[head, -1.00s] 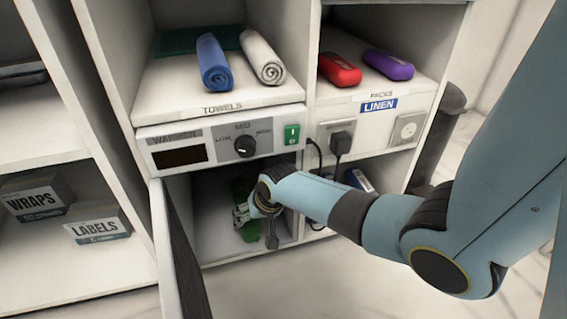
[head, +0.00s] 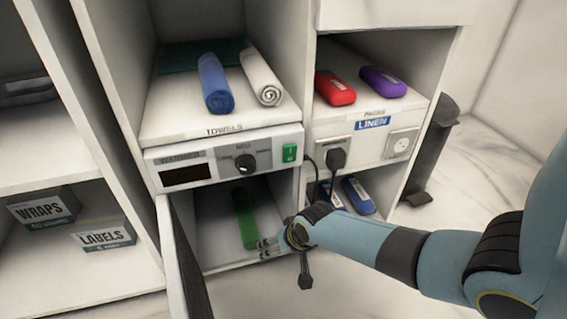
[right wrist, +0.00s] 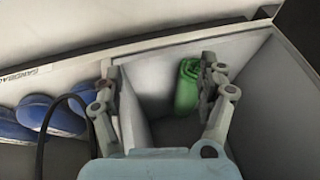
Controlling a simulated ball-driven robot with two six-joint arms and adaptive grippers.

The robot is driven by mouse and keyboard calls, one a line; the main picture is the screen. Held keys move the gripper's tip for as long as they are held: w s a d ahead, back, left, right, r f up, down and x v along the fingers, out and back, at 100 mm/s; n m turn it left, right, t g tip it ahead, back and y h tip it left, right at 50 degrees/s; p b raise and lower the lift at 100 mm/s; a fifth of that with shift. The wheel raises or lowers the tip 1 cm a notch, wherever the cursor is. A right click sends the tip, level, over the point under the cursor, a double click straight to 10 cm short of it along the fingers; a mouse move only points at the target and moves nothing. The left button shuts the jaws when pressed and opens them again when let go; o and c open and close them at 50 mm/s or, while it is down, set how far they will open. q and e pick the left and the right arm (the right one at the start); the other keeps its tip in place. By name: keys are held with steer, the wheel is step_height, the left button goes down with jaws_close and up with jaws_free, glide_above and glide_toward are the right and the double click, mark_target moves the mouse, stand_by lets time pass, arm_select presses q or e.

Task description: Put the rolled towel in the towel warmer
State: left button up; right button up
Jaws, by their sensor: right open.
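A green rolled towel (head: 244,218) lies inside the towel warmer (head: 222,165), in its open lower compartment; it also shows in the right wrist view (right wrist: 187,86). The warmer's door (head: 180,262) stands open at the left. My right gripper (head: 268,246) is at the front right of the compartment opening, near the towel's front end. A blue rolled towel (head: 215,84) and a white rolled towel (head: 261,79) lie on the towels shelf above. My left gripper is not in view.
Red (head: 334,87) and purple (head: 383,81) packs lie on the right shelf. A plug (head: 337,157) and its dark cord hang beside the warmer. Blue packs (head: 357,194) sit in the lower right compartment. Boxes (head: 103,235) stand at the left.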

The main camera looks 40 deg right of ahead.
steer(key=s+a+r+n+t, duration=0.25)
steer(key=s+r, duration=0.45)
steer(key=s, duration=0.4)
steer(key=s+a+r+n+t, duration=0.1)
steer(key=s+r+n, duration=0.1)
steer(key=r, duration=0.5)
steer(key=s+a+r+n+t, duration=0.1)
steer(key=s+r+n, duration=0.1)
steer(key=s+r, duration=0.2)
step_height(320, 180, up, 4)
steer(key=shift+s+a+f, duration=0.2)
steer(key=shift+s+a, duration=0.2)
